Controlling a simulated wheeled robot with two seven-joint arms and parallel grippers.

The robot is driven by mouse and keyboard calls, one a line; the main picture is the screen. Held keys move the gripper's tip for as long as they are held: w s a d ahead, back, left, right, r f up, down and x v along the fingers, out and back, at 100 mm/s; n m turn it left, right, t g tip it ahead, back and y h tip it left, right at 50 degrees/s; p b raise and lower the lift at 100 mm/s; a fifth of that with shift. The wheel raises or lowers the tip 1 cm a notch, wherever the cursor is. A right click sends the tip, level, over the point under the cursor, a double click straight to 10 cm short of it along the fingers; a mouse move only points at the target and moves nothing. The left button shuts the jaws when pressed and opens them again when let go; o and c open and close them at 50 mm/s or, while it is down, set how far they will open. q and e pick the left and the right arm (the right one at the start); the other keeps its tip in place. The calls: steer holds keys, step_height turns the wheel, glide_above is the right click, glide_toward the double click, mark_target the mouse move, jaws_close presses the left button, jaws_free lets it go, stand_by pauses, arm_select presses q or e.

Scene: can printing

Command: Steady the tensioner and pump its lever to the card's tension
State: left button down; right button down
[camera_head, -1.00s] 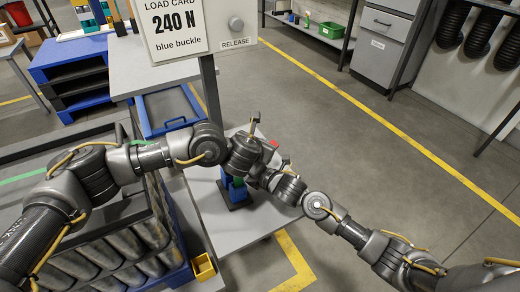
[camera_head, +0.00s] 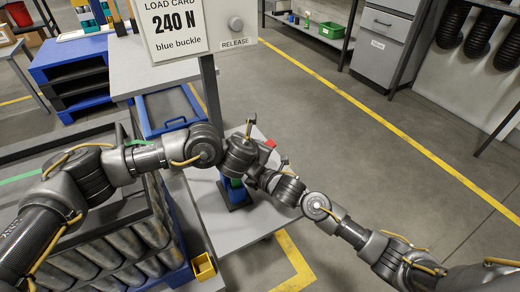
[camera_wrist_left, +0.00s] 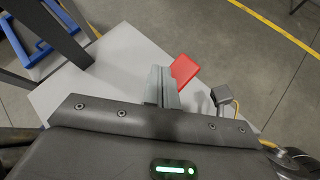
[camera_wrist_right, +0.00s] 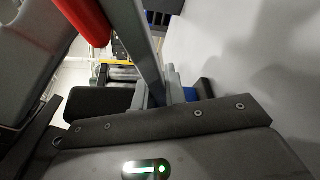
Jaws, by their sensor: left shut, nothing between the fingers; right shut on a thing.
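The load card (camera_head: 176,28) reads 240 N, blue buckle. The blue tensioner (camera_head: 236,194) stands on a grey table, its upper part mostly hidden behind my arms. A red part (camera_head: 270,143) shows just behind my grippers, and a red block shows in the left wrist view (camera_wrist_left: 185,70). My left gripper (camera_wrist_left: 161,84) is shut and empty, close beside that block. A grey bar (camera_wrist_right: 140,45) and a red grip (camera_wrist_right: 86,20) show in the right wrist view.
A RELEASE button (camera_head: 236,23) is on the card panel, whose post rises behind the table. A blue frame (camera_head: 165,118) lies behind it. A crate of grey cylinders (camera_head: 125,250) is at the left, with a small yellow bin (camera_head: 203,267) beside it. Floor at the right is clear.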

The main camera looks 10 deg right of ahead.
steer(key=shift+a+r+y, duration=0.2)
steer(key=shift+r+y, duration=0.1)
steer(key=shift+r, duration=0.05)
steer(key=shift+a+r, duration=0.1)
steer(key=shift+r, duration=0.05)
arm_select(q)
steer(key=shift+g, duration=0.4)
steer(key=f, duration=0.1)
steer(key=s+a+f, duration=0.2)
steer(key=f, duration=0.1)
steer(key=shift+s, duration=0.15)
arm_select(e)
steer(key=shift+w, duration=0.1)
arm_select(q)
steer(key=shift+d, duration=0.1)
arm_select(e)
steer(key=shift+d, duration=0.2)
steer(key=shift+w+f, duration=0.25)
steer(key=shift+w, duration=0.05)
steer(key=shift+d+f, duration=0.3)
arm_select(q)
steer(key=r, duration=0.1)
steer(key=a+r, duration=0.1)
steer(key=r, duration=0.1)
steer(key=a+r, duration=0.1)
steer(key=r, duration=0.1)
steer(key=shift+s, duration=0.1)
arm_select(e)
steer(key=shift+s+a, duration=0.15)
steer(key=shift+a, duration=0.05)
